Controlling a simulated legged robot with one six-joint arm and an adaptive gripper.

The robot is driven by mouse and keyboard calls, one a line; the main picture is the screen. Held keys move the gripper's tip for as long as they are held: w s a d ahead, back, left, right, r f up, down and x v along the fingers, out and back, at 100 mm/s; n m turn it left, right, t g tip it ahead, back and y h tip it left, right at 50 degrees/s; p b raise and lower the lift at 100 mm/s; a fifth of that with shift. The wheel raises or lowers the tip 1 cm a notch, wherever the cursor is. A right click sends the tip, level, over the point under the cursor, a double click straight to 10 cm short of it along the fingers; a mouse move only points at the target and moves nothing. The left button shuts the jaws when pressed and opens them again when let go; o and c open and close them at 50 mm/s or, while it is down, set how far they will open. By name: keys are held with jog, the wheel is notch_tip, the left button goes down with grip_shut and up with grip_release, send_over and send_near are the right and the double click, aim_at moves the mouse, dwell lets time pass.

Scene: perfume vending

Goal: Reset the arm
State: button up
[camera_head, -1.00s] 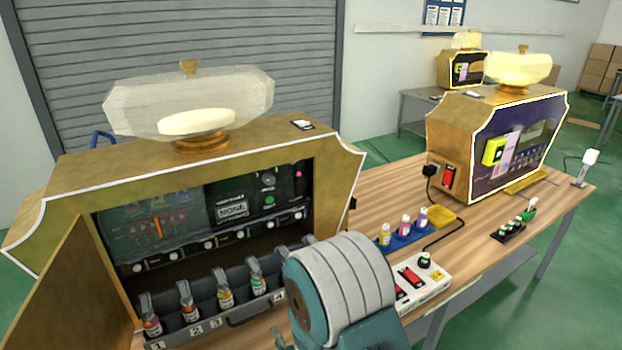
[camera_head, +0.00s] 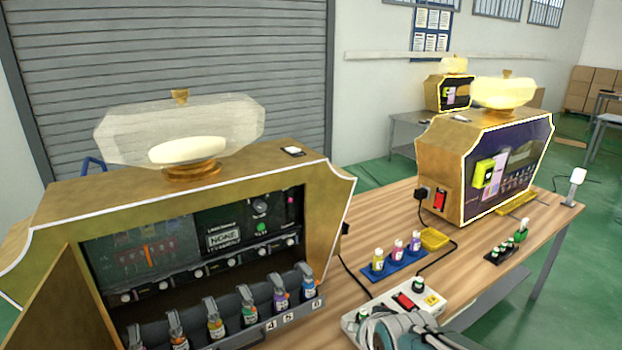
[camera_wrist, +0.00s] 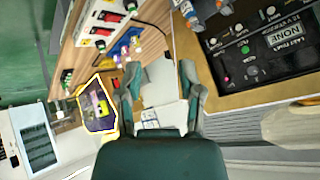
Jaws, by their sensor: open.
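My gripper (camera_wrist: 160,82) is open in the wrist view, its two teal and grey fingers spread with nothing held between them. In the head view only part of my arm shows at the bottom edge, beside the white switch box (camera_head: 398,308); the fingers cannot be made out there. The open gold perfume machine (camera_head: 330,215) stands at the left with its door swung out. Its grey rack (camera_head: 262,322) holds several small bottles in numbered slots. In the wrist view its dark panel (camera_wrist: 262,55) is at the upper right, apart from my fingers.
A blue tray (camera_head: 392,270) with three bottles and a yellow sponge-like block (camera_head: 435,239) lie on the wooden table (camera_head: 480,262). A second gold machine (camera_head: 440,165) stands at the table's far end. Black cables cross the table.

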jog(key=s+d+r+n+g, duration=0.1)
jog(key=s+d+r, duration=0.1)
jog(key=s, duration=0.5)
jog(key=s+d+r+n+g+h, duration=0.1)
jog(key=s+d+r+n, duration=0.1)
jog(key=s, duration=0.5)
jog(key=shift+d+r+g, duration=0.4)
jog(key=shift+d+r, duration=0.2)
jog(key=shift+d, duration=0.35)
dwell(0.5)
